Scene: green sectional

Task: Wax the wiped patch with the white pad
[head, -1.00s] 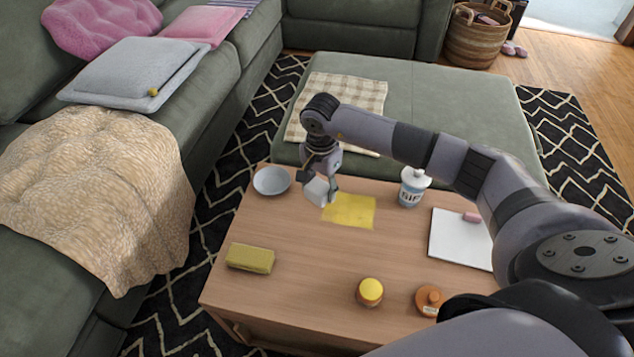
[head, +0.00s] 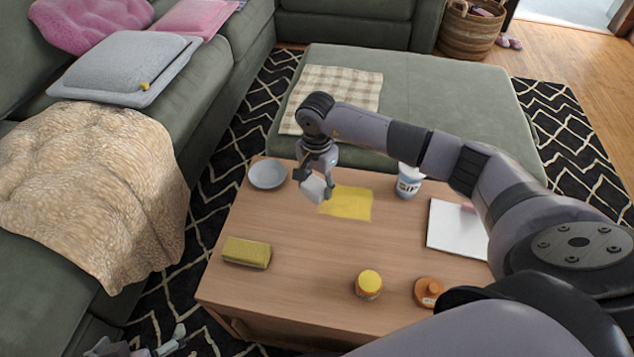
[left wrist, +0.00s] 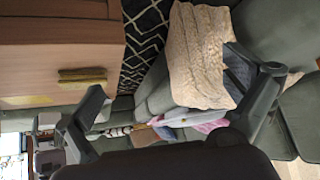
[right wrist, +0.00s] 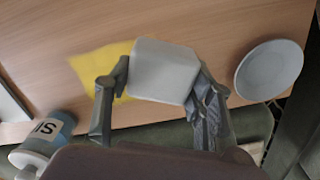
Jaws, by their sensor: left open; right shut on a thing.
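A flat yellow patch (head: 347,204) lies on the wooden coffee table (head: 290,240). My right gripper (head: 316,184) is shut on the white pad (head: 312,189), at the patch's left edge. In the right wrist view the pad (right wrist: 165,70) sits between both fingers and covers part of the yellow patch (right wrist: 98,68). It looks slightly above the table; I cannot tell whether it touches. My left gripper (head: 172,340) is low at the bottom left of the head view, beside the table. In the left wrist view its fingers (left wrist: 183,85) are wide apart and empty.
On the table are a grey bowl (head: 267,174), a yellow-green sponge (head: 247,252), a yellow-lidded jar (head: 368,284), an orange-brown container (head: 429,291), a white bottle (head: 409,182) and a white board (head: 457,229). The table's middle front is clear. A sofa stands left, an ottoman behind.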

